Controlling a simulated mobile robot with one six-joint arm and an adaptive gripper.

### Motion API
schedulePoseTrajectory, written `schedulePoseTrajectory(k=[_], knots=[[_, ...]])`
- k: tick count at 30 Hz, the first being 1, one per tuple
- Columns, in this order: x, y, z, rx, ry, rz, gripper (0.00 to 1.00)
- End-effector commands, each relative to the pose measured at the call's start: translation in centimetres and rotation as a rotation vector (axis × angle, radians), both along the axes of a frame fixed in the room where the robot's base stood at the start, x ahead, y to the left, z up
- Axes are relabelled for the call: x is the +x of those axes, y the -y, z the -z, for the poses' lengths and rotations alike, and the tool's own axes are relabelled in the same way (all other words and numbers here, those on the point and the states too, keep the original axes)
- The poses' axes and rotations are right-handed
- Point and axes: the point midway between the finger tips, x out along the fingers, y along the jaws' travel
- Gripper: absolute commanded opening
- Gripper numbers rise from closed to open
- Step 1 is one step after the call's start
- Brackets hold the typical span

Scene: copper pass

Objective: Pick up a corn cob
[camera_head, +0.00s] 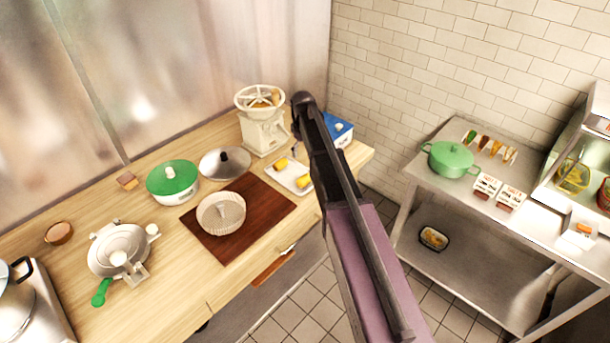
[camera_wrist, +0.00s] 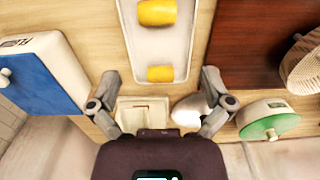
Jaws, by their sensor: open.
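Two yellow corn cob pieces lie apart on a white tray on the wooden counter. In the head view, one piece (camera_head: 281,163) is towards the far left end of the tray (camera_head: 291,174) and the other (camera_head: 304,182) is nearer, close to my arm. In the wrist view, one piece (camera_wrist: 157,13) is at the top and the other (camera_wrist: 160,74) lies between my fingertips in the picture. My gripper (camera_wrist: 159,78) is open and empty, its fingers spread to either side of the tray. Its height above the tray is unclear. My arm mostly hides the gripper in the head view.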

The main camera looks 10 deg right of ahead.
Motion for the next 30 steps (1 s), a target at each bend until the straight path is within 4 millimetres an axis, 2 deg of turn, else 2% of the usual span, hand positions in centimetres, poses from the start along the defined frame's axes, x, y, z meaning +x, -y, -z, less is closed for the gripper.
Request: schedulePoseTrajectory(k=[13,30], knots=[[-0.1,1.2,0.6,0.000,0.000,0.016,1.00],[-0.1,1.4,4.8,0.000,0.000,0.019,1.00]])
